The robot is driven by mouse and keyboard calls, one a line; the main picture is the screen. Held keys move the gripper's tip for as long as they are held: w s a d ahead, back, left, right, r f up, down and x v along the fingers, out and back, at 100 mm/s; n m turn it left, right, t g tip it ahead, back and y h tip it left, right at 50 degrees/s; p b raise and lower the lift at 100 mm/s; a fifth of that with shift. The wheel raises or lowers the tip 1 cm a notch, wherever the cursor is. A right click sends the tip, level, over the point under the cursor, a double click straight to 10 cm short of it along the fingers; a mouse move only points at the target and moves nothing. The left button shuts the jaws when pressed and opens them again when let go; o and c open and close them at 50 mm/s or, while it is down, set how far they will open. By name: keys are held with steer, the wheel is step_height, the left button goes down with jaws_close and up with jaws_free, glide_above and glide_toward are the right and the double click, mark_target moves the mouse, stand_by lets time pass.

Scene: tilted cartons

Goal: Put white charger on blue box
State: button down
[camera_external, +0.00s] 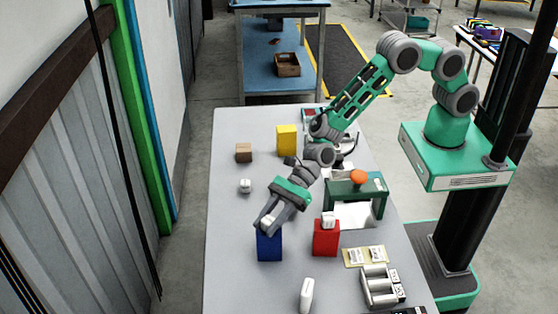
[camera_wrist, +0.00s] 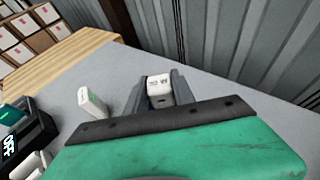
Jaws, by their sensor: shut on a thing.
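My gripper (camera_external: 267,222) is over the blue box (camera_external: 269,248), which stands upright on the grey table. The jaws are shut on the white charger, a small white block with dark print that shows between the fingers in the wrist view (camera_wrist: 159,87). In the external view the fingers mostly cover the charger, right at the top of the blue box. I cannot tell whether the charger touches the box.
A red box (camera_external: 326,240) bears another white block (camera_external: 328,220). A white upright item (camera_external: 306,294) stands near the front. A small white object (camera_external: 246,186), a brown box (camera_external: 243,153) and a yellow box (camera_external: 287,139) are farther back. A green-framed device (camera_external: 357,192) stands right.

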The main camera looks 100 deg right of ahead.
steer(key=c, duration=1.1)
jaws_free()
steer(key=shift+f, duration=0.1)
steer(key=shift+o, duration=0.2)
steer(key=shift+s+d+r, duration=0.1)
steer(key=shift+d+r, duration=0.05)
steer(key=shift+r, duration=0.05)
steer(key=s+d+r+n+g+h, duration=0.3)
steer(key=s+d+r+n, duration=0.4)
steer(key=s+d+n, duration=0.6)
steer(key=s+d+r+n+g+h+b, duration=0.1)
steer(key=s+d+r+n+h, duration=0.5)
steer(key=s+d+n, duration=0.8)
steer(key=s+d+r+g, duration=0.1)
steer(key=s+d+r, duration=0.1)
steer(key=s, duration=0.4)
steer(key=shift+g+h, duration=0.3)
steer(key=shift+g, duration=0.1)
